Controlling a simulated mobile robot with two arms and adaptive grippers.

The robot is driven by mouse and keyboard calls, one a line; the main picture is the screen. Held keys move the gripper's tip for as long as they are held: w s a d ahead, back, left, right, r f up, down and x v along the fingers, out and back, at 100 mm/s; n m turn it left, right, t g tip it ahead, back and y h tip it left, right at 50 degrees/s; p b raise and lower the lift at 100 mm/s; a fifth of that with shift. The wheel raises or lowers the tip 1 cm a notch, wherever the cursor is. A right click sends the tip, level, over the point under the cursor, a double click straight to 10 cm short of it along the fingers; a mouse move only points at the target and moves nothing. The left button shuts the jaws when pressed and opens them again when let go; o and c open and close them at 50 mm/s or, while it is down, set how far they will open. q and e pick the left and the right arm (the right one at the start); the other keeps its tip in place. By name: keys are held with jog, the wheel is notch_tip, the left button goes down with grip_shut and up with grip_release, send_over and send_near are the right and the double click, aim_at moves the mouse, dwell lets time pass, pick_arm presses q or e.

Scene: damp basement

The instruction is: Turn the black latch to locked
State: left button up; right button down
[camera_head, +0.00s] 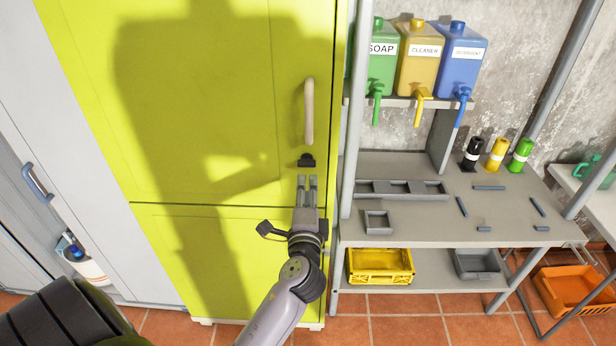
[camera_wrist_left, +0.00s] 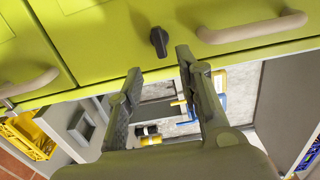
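The black latch (camera_head: 306,160) is a small knob on the yellow-green cabinet door (camera_head: 225,100), just below the pale upper handle (camera_head: 308,112). In the left wrist view the latch (camera_wrist_left: 159,41) is elongated, with its long side across the handle's direction. My left gripper (camera_head: 307,179) is just below the latch in the head view, fingers pointing up at it. In the left wrist view its fingers (camera_wrist_left: 158,62) are apart and empty, with the latch just beyond and between the tips; no contact shows. My right gripper is not in view.
A grey shelf (camera_head: 400,228) with trays, bottles and small bars stands right of the cabinet. Soap, cleaner and detergent dispensers (camera_head: 420,60) sit above it. A second handle (camera_wrist_left: 35,84) shows in the left wrist view. A white cabinet (camera_head: 60,130) stands at left.

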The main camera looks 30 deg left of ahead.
pick_arm(q)
jog(key=shift+v, duration=1.55)
jog(key=shift+w+f, duration=0.1)
jog(key=s+d+f+n+g+h+b, duration=0.1)
jog(key=s+d+f+g+h+b, duration=0.15)
jog(key=f, duration=1.25)
jog(key=s+d+f+g+h+b, duration=0.1)
jog(key=s+d+f+g+h, duration=0.2)
jog(key=f, duration=1.2)
jog(key=s+d+f+n+g+h+b, duration=0.1)
jog(key=s+d+f+g+h+b, duration=0.3)
jog(key=f, duration=1.1)
jog(key=s+f+n+g, duration=0.1)
jog(key=s+f+n, duration=0.1)
jog(key=s+f, duration=0.5)
jog(key=s+a+f+n+g+b, duration=0.1)
jog(key=s+f+n+g, duration=0.1)
jog(key=s+f, duration=0.6)
jog(key=s+a+f+n+g+b, duration=0.1)
jog(key=s+f, duration=0.7)
jog(key=s, duration=1)
jog(key=shift+s+f+n+g, duration=0.2)
jog(key=shift+n+g, duration=0.25)
jog(key=shift+n, duration=0.75)
